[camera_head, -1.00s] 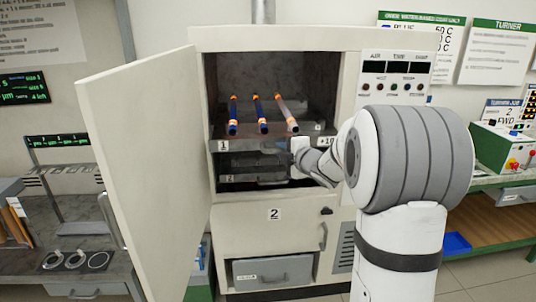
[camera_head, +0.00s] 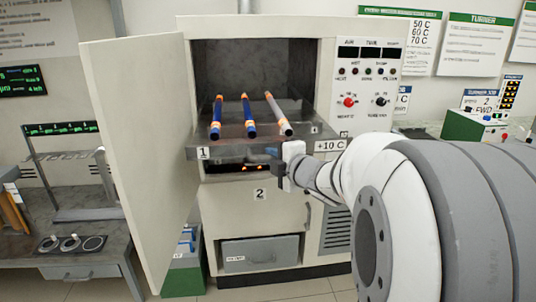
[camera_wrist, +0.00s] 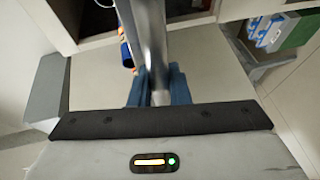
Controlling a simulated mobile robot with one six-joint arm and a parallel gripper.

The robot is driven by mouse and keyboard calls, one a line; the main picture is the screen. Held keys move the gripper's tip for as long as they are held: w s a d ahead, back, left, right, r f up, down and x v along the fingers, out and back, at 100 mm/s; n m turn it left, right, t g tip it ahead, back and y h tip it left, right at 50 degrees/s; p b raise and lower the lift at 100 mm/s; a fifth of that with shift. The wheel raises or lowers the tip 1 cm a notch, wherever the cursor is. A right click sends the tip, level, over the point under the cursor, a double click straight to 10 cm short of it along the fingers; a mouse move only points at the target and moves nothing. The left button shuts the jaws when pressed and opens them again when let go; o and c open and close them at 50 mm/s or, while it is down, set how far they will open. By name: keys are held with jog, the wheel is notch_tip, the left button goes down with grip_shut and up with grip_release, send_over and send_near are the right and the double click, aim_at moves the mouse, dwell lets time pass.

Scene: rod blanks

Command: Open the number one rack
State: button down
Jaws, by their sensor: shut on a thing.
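The number one rack (camera_head: 235,152) is a grey metal tray marked 1. It juts forward out of the open cabinet (camera_head: 190,100). Three rods lie on it: two blue rods with orange ends (camera_head: 217,118) (camera_head: 248,117) and one grey rod with orange ends (camera_head: 277,113). My gripper (camera_head: 280,172) is at the rack's front edge, right of its middle. In the wrist view my blue fingers (camera_wrist: 160,88) are closed around a grey metal bar, which appears to be the rack's handle (camera_wrist: 155,50). The fingertips' contact is partly hidden in the head view.
The cabinet door (camera_head: 140,150) stands open on the left. Below the rack, orange glints show in a dark opening, and a plate marked 2 (camera_head: 260,194) is beneath. A side table (camera_head: 75,250) with rings is at left. A control panel (camera_head: 368,75) is above right.

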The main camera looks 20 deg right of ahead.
jog(key=shift+s+a, duration=0.15)
jog(key=shift+s, duration=0.35)
jog(key=c, duration=1.4)
grip_release()
jog(key=shift+o, duration=0.2)
jog(key=v, duration=0.7)
jog(key=shift+s+p, duration=0.35)
jog(key=shift+p, duration=0.05)
jog(key=shift+r, duration=0.1)
